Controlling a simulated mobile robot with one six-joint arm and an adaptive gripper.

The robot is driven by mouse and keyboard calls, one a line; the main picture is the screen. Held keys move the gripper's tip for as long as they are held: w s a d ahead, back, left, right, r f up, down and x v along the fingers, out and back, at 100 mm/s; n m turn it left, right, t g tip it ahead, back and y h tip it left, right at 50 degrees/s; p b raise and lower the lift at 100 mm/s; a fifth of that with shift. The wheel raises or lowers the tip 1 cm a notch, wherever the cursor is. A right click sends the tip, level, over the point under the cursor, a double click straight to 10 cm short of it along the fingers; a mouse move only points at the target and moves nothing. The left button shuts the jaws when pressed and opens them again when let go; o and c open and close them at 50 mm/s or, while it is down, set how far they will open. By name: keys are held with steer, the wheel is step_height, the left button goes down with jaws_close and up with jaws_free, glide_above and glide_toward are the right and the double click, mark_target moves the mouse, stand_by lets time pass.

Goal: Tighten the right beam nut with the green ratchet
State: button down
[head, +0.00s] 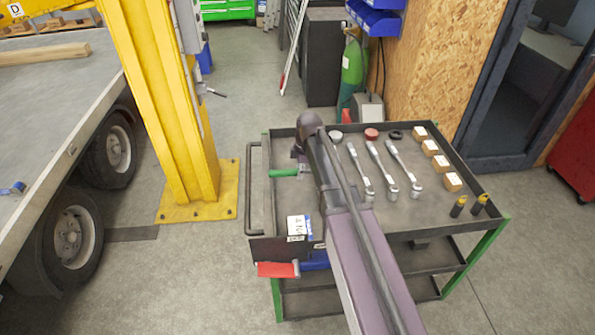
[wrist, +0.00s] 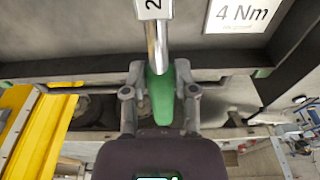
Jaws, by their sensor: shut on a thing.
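The green ratchet's handle (head: 284,172) shows over the left side of the tool trolley in the head view. In the wrist view the green handle (wrist: 161,98) lies between the two fingers of my gripper (wrist: 161,85), and its metal shaft runs up to a white tag with a "2". My gripper is shut on the handle. In the head view my arm hides most of the ratchet. The ratchet's head is out of the wrist view. I cannot make out the right beam nut in either view.

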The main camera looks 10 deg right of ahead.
steer(key=shift+f+b, duration=1.15)
steer(key=shift+b, duration=0.05)
stand_by(0.5)
